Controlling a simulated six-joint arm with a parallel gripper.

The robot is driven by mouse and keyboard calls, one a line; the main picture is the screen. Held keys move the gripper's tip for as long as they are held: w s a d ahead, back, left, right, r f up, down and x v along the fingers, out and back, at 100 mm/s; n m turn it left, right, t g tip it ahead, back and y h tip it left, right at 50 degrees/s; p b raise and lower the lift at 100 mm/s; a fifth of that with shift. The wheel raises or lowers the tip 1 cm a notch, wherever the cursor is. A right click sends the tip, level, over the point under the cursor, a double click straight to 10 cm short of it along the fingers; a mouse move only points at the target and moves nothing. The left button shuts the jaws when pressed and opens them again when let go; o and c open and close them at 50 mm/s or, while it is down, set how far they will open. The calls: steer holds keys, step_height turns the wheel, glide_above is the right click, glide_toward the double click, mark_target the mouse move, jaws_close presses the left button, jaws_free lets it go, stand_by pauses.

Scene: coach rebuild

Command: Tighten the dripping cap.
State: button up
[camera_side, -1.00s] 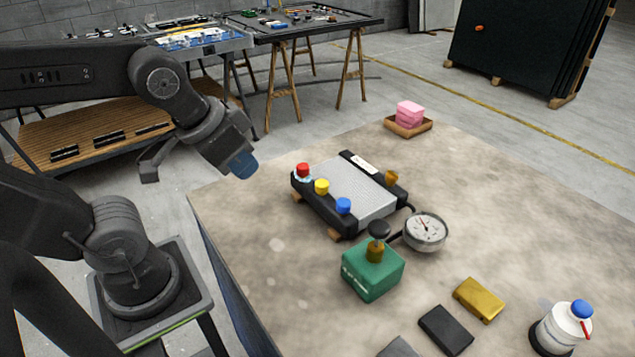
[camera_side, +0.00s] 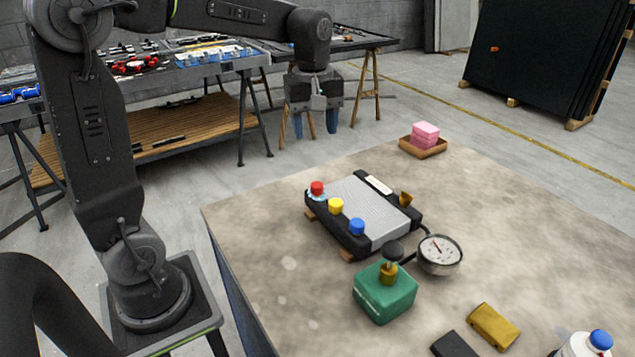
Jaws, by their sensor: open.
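A black-framed radiator (camera_side: 368,208) with a grey finned core lies on the table, raised on small wooden blocks. Three caps stand along its left side: a red cap (camera_side: 317,187), a yellow cap (camera_side: 336,205) and a blue cap (camera_side: 357,226). A pale bluish-white patch shows around the base of the red cap; none shows at the other two. My gripper (camera_side: 314,130) points down with its blue fingertips apart and empty. In the picture it is above the red cap, clear of the radiator.
A green pump box (camera_side: 385,293) with a black knob and a round gauge (camera_side: 439,254) stand in front of the radiator. Pink sponges (camera_side: 425,133) sit in a wooden tray behind. A yellow block (camera_side: 493,326) and a white bottle (camera_side: 583,346) are at front right.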

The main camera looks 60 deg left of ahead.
mark_target(317, 184)
steer(key=shift+n, duration=0.6)
steer(key=f, duration=0.9)
steer(key=w+a+f, duration=0.1)
steer(key=f, duration=0.4)
steer(key=shift+w+f, duration=0.1)
steer(key=shift+f, duration=0.1)
steer(key=shift+c, duration=0.2)
steer(key=c, duration=0.9)
